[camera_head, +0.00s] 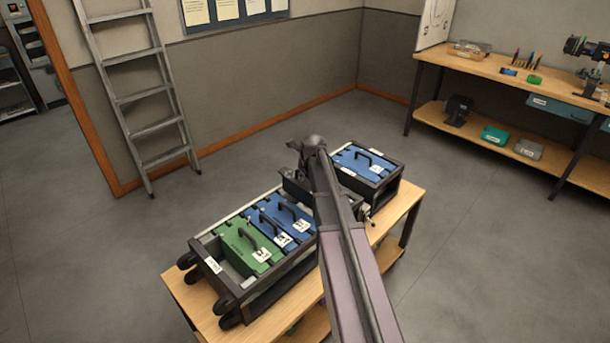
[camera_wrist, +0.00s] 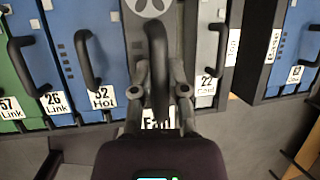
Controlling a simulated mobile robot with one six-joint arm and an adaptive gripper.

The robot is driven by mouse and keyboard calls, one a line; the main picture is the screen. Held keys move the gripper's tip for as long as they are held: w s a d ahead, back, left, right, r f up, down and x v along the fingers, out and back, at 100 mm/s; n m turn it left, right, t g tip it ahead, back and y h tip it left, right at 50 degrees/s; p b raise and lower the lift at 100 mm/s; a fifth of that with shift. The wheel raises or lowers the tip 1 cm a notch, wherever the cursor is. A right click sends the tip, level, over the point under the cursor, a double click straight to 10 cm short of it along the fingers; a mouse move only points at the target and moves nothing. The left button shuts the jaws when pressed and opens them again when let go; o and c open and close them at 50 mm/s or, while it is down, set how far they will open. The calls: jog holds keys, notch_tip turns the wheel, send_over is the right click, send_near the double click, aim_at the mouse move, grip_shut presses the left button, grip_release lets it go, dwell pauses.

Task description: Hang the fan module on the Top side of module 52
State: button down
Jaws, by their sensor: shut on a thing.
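The fan module (camera_wrist: 137,35) is dark grey with a fan emblem, a Fan label and a black handle (camera_wrist: 158,50). My gripper (camera_wrist: 158,72) is shut on that handle in the wrist view. Blue module 52 (camera_wrist: 103,55), labelled Hot, is directly left of the fan module. It also shows in the head view (camera_head: 291,211), left of my arm. The fan module looks upright between module 52 and grey module 22 (camera_wrist: 206,50). How far it sits in the rack cannot be told. In the head view my arm hides most of the gripper and fan module.
Another rack (camera_head: 393,181) with a blue module stands to the right. Both are on a wooden table (camera_head: 197,301). A ladder and a workbench stand farther off.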

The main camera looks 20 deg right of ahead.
aim_at(305, 195)
jog(key=shift+f+b, duration=3.25)
jog(key=shift+f, duration=0.25)
jog(key=shift+s+f+b, duration=0.1)
jog(key=shift+f+b, duration=1.2)
jog(key=shift+b, duration=0.05)
jog(key=c, duration=0.6)
grip_release()
jog(key=shift+o, duration=0.2)
jog(key=shift+s+r+p, duration=0.1)
jog(key=shift+r+p, duration=3.4)
jog(key=shift+r, duration=0.05)
